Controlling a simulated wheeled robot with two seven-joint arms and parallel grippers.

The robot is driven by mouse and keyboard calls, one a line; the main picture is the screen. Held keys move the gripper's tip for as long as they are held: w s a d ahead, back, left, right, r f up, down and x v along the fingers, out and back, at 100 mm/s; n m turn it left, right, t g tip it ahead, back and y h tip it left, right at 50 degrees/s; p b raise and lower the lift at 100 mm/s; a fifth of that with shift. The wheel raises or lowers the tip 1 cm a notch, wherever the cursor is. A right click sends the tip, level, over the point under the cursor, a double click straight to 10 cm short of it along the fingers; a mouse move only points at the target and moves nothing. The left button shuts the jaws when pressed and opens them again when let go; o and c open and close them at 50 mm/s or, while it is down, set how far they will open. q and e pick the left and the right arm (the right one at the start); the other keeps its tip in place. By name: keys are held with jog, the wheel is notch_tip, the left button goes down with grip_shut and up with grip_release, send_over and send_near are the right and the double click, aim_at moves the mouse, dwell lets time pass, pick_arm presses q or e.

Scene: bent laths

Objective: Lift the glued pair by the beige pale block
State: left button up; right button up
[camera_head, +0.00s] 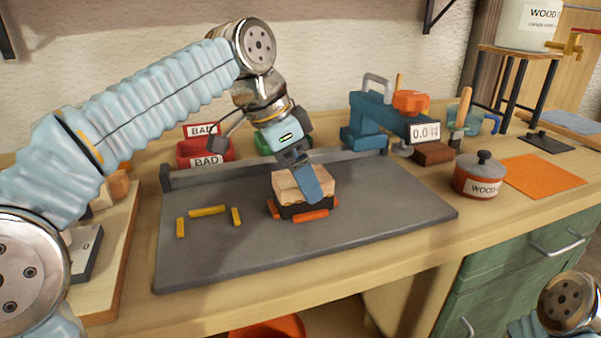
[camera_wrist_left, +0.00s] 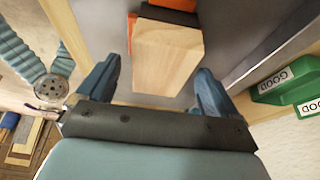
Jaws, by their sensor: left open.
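The beige pale block (camera_head: 288,184) sits on top of a dark block (camera_head: 305,208), stacked as a pair on the grey mat (camera_head: 370,215). In the left wrist view, the pale block (camera_wrist_left: 168,58) lies between the two blue fingers of my left gripper (camera_wrist_left: 158,72), with a gap on each side. A strip of the dark block (camera_wrist_left: 170,13) shows beyond it. In the head view, my left gripper (camera_head: 303,182) points down at the pair, one finger in front of the pale block's right part. It is open. My right gripper is out of view.
Orange strips (camera_head: 311,216) lie around the pair's base, and yellow strips (camera_head: 207,211) lie to the left. A low grey rail (camera_head: 230,174) runs behind. A red BAD bin (camera_head: 192,153), green bin (camera_head: 268,142), blue press (camera_head: 372,122) and red WOOD pot (camera_head: 481,180) stand around the mat.

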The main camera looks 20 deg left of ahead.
pick_arm(q)
jog(key=shift+d+f, duration=0.1)
jog(key=shift+f, duration=0.2)
jog(key=c, duration=1.1)
jog(key=o, duration=0.4)
jog(key=shift+c, duration=1.4)
jog(key=shift+r, duration=4)
